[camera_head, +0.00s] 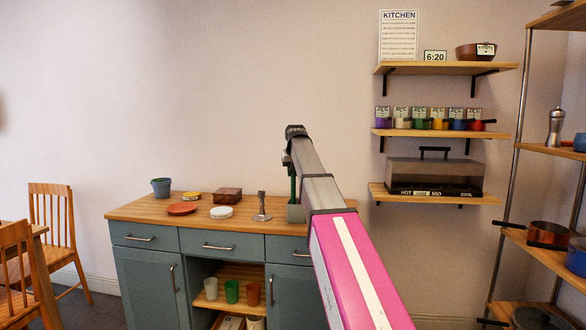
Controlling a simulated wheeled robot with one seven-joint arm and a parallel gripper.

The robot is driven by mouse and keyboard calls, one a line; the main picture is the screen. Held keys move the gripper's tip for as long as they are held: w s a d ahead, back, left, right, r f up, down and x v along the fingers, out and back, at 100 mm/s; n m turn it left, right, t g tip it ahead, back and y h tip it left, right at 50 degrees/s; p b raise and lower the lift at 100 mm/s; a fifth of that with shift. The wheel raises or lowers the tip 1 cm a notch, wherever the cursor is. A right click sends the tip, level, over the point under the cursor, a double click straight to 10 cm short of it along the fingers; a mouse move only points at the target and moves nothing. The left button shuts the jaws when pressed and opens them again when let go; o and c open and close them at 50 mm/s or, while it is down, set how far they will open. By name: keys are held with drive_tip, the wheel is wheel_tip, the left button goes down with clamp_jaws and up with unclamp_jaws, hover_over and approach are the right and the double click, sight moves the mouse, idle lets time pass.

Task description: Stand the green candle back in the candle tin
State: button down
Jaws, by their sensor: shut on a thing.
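My arm reaches up from the lower right over the counter. My gripper (290,164) points down at its far end and is partly hidden by my own arm. It is shut on the green candle (293,186), a thin dark green upright stick below it.
The wooden-topped counter (155,212) holds a metal candlestick-like item (262,207) just left of the tin. Wall shelves (440,134) are at right.

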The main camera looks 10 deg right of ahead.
sight(293, 183)
drive_tip(key=shift+f, duration=2.8)
drive_tip(key=c, duration=0.9)
unclamp_jaws()
drive_tip(key=shift+r, duration=0.1)
drive_tip(key=v, duration=1)
drive_tip(key=shift+r, duration=0.3)
drive_tip(key=shift+s, duration=0.15)
